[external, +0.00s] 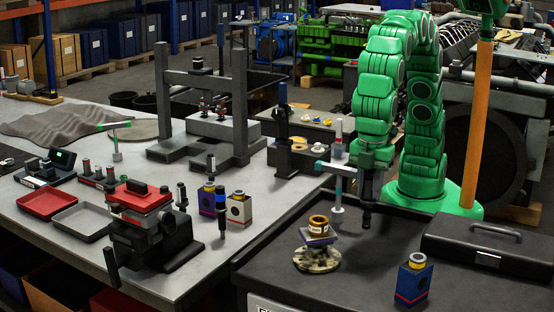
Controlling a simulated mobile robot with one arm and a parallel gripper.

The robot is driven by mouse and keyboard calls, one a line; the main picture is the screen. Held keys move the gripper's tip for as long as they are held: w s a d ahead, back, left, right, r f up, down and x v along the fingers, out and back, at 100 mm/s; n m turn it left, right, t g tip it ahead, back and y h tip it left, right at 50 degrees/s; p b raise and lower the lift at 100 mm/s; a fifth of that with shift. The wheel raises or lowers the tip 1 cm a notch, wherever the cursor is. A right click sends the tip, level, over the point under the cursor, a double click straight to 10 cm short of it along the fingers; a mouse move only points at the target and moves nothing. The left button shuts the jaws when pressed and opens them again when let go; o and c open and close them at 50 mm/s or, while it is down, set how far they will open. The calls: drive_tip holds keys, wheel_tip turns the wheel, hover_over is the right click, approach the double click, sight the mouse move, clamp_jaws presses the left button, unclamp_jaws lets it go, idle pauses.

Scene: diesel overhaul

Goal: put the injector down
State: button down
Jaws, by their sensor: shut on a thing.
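My gripper (368,178) hangs from the green arm above the left back part of the dark worktop. It is shut on a dark, slim, upright piece that appears to be the injector (367,212). The injector points downward, and its lower end is near the worktop; I cannot tell whether it touches. The fingers are small and dark here, so the exact grip is hard to see. A pale upright rod with a teal crossbar (337,190) stands just left of the gripper.
A brown ring (318,224) sits on a block over a mottled round base in front of the gripper. A blue box (413,280) and a black case (490,250) stand on the dark worktop (345,288). The grey bench at left holds red and grey trays, a vise and a press frame.

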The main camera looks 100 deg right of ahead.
sight(369, 198)
drive_tip(key=shift+f, duration=1.55)
drive_tip(key=c, duration=0.9)
unclamp_jaws()
drive_tip(key=shift+f, duration=0.1)
wheel_tip(369, 198, up, 12)
drive_tip(key=shift+r, duration=0.1)
